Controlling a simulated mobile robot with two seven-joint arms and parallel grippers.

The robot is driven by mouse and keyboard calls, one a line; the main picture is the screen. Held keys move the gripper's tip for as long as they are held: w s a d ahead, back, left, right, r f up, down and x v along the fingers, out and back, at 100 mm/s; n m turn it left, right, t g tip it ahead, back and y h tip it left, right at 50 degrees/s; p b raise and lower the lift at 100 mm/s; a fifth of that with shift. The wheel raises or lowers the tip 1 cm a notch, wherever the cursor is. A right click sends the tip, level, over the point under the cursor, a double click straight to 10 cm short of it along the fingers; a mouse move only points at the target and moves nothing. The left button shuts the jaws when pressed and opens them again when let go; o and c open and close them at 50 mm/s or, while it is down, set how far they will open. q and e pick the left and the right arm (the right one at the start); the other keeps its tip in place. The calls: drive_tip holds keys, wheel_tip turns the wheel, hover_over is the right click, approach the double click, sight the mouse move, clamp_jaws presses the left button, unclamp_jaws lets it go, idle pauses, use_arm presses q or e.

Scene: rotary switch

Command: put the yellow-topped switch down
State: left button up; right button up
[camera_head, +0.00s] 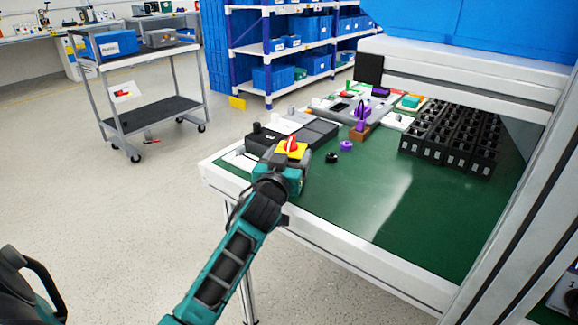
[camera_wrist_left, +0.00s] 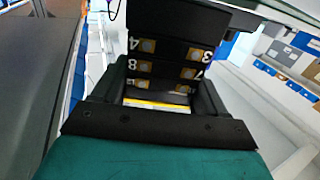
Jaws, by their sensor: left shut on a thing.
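The yellow-topped switch (camera_head: 291,151) has a red knob on its yellow face. It is in my left gripper (camera_head: 287,165), over the near left corner of the green table. In the left wrist view, the switch's black numbered body (camera_wrist_left: 162,62) fills the space between the fingers of the left gripper (camera_wrist_left: 155,92), with a thin yellow strip near the palm. The left gripper is shut on it. The gripper hides the switch's lower part in the head view, so I cannot tell whether it touches the table. My right gripper is not in view.
The green table (camera_head: 375,215) has free room at its front middle. A dark tray (camera_head: 316,134) lies just behind the switch. A small black part (camera_head: 331,157) and a purple part (camera_head: 346,145) lie to its right. Black bins (camera_head: 452,141) stand at the right.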

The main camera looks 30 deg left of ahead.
use_arm(q)
drive_tip(key=shift+f, duration=0.4)
drive_tip(key=shift+f, duration=0.1)
drive_tip(key=o, duration=0.8)
drive_tip(key=shift+f, duration=0.1)
drive_tip(key=o, duration=0.4)
drive_tip(key=shift+o, duration=0.2)
